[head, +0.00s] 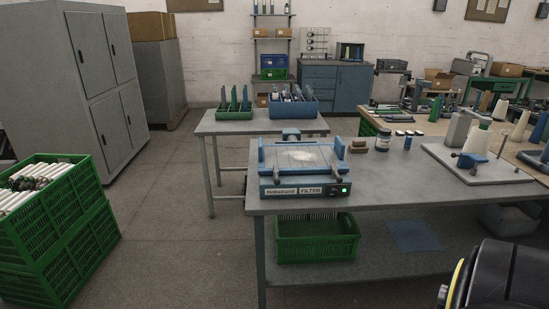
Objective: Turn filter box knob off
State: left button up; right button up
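The filter box (290,189) stands at the front left corner of the grey workbench (400,198). It is blue and grey with a flat pale top and raised blue sides. A small dark knob (332,190) sits at the right of the panel, beside a lit green light (344,190). The knob is too small to tell which way it points. Neither of my grippers is in view. A black rounded part with a yellow ring at the bottom right seems to be my arm.
A jar (383,140) and small blocks stand behind the box's right side. A winder stand with a white cone (477,140) is farther right. A green crate (318,238) sits on the shelf below. Stacked green crates (60,235) stand left, with open floor between.

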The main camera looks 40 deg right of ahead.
aim_at(333, 191)
jog(key=z, duration=0.75)
jog(key=i, duration=1.45)
jog(key=z, duration=1.35)
